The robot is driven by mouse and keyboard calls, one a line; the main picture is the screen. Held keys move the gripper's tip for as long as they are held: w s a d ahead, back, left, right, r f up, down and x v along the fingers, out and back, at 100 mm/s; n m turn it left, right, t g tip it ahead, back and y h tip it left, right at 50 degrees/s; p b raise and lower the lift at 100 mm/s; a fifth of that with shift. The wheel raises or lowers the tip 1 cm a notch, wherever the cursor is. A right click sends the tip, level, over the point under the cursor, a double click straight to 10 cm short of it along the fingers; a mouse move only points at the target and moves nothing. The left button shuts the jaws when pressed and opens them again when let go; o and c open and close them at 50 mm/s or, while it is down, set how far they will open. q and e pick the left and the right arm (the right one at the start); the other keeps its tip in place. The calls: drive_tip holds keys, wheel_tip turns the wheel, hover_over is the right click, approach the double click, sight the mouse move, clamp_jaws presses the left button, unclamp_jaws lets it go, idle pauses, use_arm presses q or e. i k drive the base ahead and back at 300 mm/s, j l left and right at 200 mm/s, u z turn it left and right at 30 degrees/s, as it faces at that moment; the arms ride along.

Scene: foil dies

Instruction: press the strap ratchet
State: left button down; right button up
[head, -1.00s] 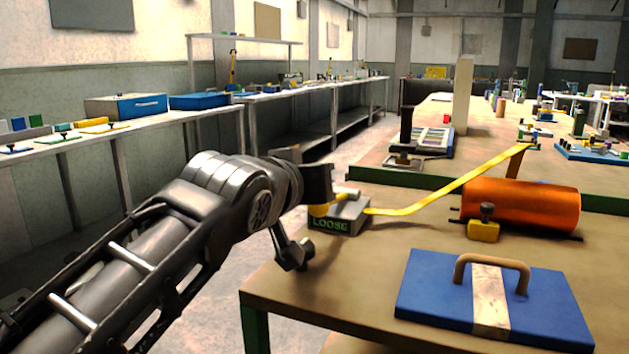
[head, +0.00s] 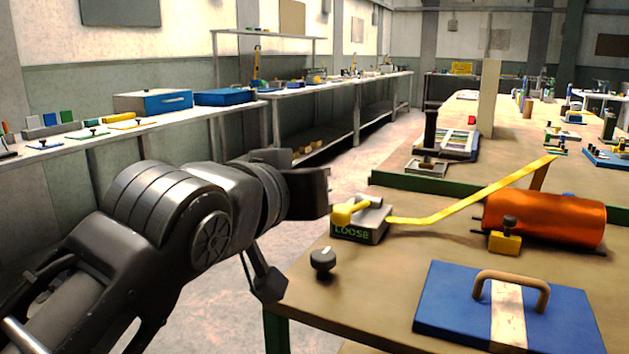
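The strap ratchet (head: 374,222) is a grey block with a yellow lever (head: 350,211) on top and green letters reading LOOSE on its front. It sits near the left edge of the table. A yellow strap (head: 465,203) runs from it up to the right, to a brown post behind an orange roll (head: 545,219). My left gripper (head: 310,193) is just left of the lever, at about its height in the picture, and no longer covers it. Its fingers are seen as one dark block, so their opening is unclear. My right gripper is out of view.
A black knob (head: 322,260) stands on the near table edge (head: 375,290) below the ratchet. A blue board (head: 450,300) with a tan handle lies at the front right. A yellow block (head: 505,243) with a dark knob sits by the roll.

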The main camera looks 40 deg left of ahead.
sight(355, 209)
drive_tip(key=k+l, duration=0.25)
drive_tip(key=k, duration=0.2)
drive_tip(key=k+l, duration=0.3)
drive_tip(key=k, duration=0.2)
